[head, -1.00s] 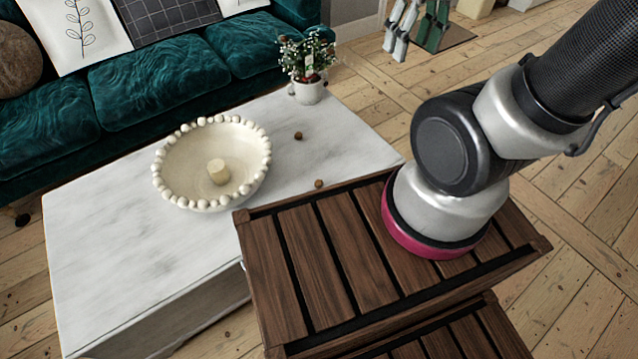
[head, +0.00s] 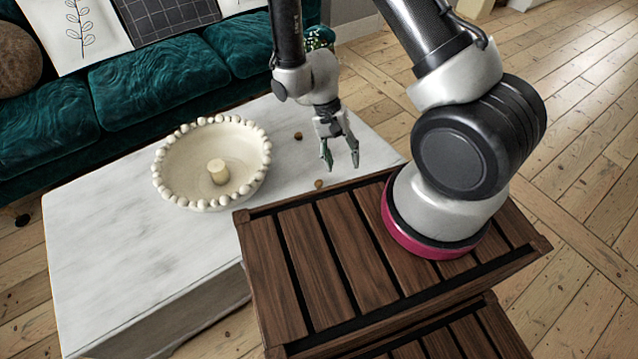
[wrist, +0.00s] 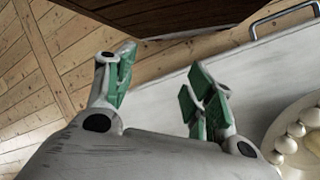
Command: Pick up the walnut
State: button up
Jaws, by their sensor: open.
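Two small round brown things lie on the white marble-look table, and either could be the walnut. The lighter brown one (head: 319,184) is at the table's near edge, by the dark wooden crate-like stand. The darker one (head: 298,136) lies farther back. My gripper (head: 342,160) hangs over the right part of the table, fingers pointing down, open and empty. Its tips appear to the right of both, a little above the lighter one in the picture. In the wrist view my gripper (wrist: 163,82) shows parted green fingertips, and neither brown thing is seen there.
A cream bowl (head: 262,153) with a beaded rim stands on the table (head: 110,240), holding a pale cylinder (head: 218,172). A potted plant (head: 318,40) is mostly hidden behind my arm. The slatted wooden stand (head: 300,265) adjoins the table's right front. A teal sofa (head: 155,80) is behind.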

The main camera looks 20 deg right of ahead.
notch_tip(320, 180, down, 8)
jog(key=m, duration=0.4)
jog(key=m+t+y, duration=0.2)
jog(key=m+t, duration=0.2)
jog(key=m, duration=0.4)
send_over(318, 181)
notch_tip(318, 181, down, 3)
jog(key=shift+s+a+f, duration=0.15)
jog(key=shift+f, duration=0.05)
jog(key=shift+w+a+m, duration=0.15)
jog(key=shift+w+m, duration=0.2)
jog(key=shift+m, duration=0.65)
jog(key=f, duration=0.7)
jog(key=shift+s+d+f, duration=0.1)
jog(key=shift+d+f, duration=0.2)
jog(key=shift+f, duration=0.1)
jog(key=c, duration=0.8)
